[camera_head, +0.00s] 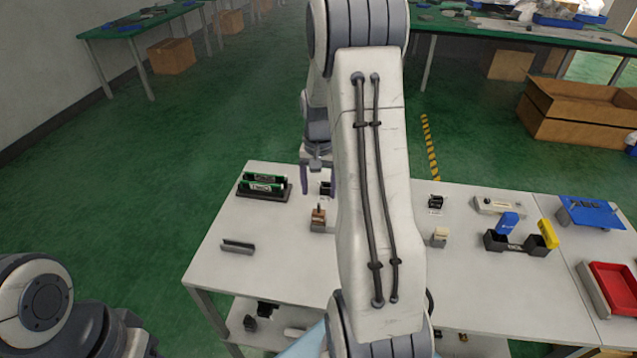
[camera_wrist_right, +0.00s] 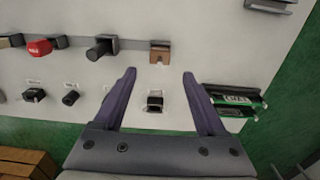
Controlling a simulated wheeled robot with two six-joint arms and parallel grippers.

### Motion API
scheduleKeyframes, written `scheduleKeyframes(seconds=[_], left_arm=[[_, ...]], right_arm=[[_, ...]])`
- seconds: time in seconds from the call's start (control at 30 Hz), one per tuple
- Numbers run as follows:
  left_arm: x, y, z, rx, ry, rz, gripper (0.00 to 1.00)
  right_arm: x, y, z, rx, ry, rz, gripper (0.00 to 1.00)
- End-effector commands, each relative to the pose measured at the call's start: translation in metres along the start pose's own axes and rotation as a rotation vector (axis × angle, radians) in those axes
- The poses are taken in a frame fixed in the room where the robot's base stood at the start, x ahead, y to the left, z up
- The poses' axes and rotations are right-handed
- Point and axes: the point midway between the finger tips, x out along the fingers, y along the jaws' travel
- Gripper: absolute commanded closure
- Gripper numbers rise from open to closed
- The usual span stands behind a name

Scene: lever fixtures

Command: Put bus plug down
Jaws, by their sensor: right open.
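A small black plug (camera_head: 326,188), which I take to be the bus plug, stands on the white table near its far edge. In the right wrist view the black plug (camera_wrist_right: 155,102) sits on a white label, between the two fingers as seen from above. My right gripper (camera_head: 318,180) is open, with its purple-grey fingers (camera_wrist_right: 159,74) apart and nothing held between them. In the head view my right arm hides the middle of the table. I cannot tell the gripper's exact height over the plug. My left gripper is out of view.
A brown lever block (camera_head: 318,220) stands just nearer than the plug. A dark rack with green boards (camera_head: 264,187) is to the left, and a grey channel piece (camera_head: 238,247) nearer. Blue and yellow connectors (camera_head: 520,235) stand in holders at right. The front left of the table is clear.

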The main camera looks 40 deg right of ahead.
Motion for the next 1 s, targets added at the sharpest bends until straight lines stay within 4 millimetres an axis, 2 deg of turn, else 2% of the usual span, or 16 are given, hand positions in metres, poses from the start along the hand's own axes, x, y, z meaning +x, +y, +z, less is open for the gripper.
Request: scheduleKeyframes(seconds=[0.13, 0.37, 0.47, 0.53, 0.57, 0.67, 0.7, 0.77, 0.8, 0.9, 1.0], left_arm=[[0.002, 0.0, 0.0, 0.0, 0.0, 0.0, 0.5], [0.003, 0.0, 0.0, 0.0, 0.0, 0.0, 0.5], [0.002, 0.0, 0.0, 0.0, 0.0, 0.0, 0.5], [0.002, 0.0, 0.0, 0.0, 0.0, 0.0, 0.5], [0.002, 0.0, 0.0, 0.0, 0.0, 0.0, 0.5], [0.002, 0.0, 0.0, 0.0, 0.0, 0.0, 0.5], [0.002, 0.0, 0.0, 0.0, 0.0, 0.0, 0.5], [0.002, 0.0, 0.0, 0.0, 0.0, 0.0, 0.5], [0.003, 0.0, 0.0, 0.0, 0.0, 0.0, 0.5], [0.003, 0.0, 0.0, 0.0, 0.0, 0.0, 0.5], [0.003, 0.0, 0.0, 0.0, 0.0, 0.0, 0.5]], right_arm=[[-0.018, 0.0, 0.0, 0.0, 0.002, -0.001, 0.26], [-0.025, 0.0, 0.0, -0.001, -0.001, 0.0, 0.26], [-0.029, -0.012, 0.01, -0.041, 0.001, -0.002, 0.26], [-0.037, -0.033, 0.029, -0.12, 0.004, -0.007, 0.26], [-0.042, -0.044, 0.042, -0.168, 0.006, -0.011, 0.26], [-0.06, -0.085, 0.102, -0.382, 0.009, -0.024, 0.26], [-0.067, -0.099, 0.132, -0.481, 0.011, -0.03, 0.26], [-0.075, -0.112, 0.178, -0.633, 0.01, -0.039, 0.26], [-0.08, -0.117, 0.208, -0.733, 0.009, -0.046, 0.26], [-0.088, -0.115, 0.278, -0.977, 0.006, -0.062, 0.26], [-0.092, -0.099, 0.333, -1.19, 0.0, -0.077, 0.26]])
